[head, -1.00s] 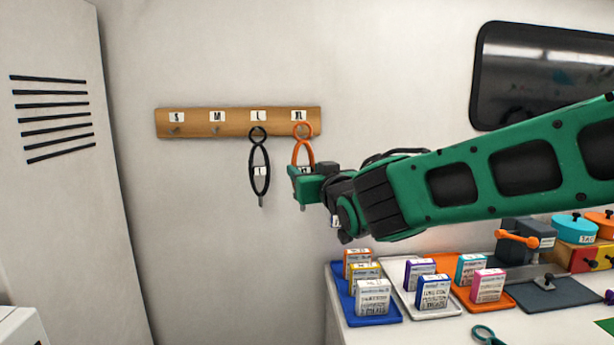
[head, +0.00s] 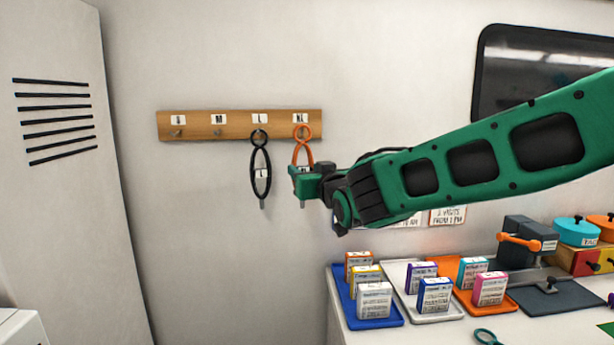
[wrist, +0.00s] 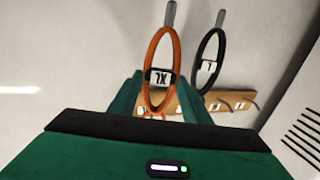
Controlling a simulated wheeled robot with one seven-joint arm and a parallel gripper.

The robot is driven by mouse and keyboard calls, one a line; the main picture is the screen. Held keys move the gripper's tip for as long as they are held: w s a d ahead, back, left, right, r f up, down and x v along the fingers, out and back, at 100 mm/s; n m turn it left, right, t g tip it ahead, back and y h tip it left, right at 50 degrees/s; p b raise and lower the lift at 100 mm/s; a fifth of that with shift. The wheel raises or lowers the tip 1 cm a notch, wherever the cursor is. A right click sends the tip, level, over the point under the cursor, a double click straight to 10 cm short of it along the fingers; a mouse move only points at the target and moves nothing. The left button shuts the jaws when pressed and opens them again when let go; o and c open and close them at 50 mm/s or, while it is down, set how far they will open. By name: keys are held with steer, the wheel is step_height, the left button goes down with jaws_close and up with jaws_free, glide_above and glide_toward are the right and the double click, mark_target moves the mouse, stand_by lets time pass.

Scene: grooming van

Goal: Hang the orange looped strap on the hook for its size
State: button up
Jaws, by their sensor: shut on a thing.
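The orange looped strap (head: 302,142) hangs upright with its small top ring in front of the XL label (head: 300,118). I cannot tell whether the ring is over the XL hook. My gripper (head: 303,174) is shut on the strap's larger lower loop and hides part of it. The wrist view shows the orange strap (wrist: 152,47) with an XL tag (wrist: 160,77) between the fingers of my gripper (wrist: 163,97). The wooden hook rail (head: 238,128) has labels S, M, L and XL.
A black looped strap (head: 253,170) tagged L hangs on the L hook, close left of my gripper. The S hook (head: 178,133) and M hook (head: 217,132) are empty. A counter with trays of small boxes (head: 374,300) lies below right. A cabinet (head: 60,220) stands at left.

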steer(key=shift+w+f, duration=0.1)
steer(key=shift+w, duration=1.25)
steer(key=shift+w+f, duration=0.55)
steer(key=o, duration=1.2)
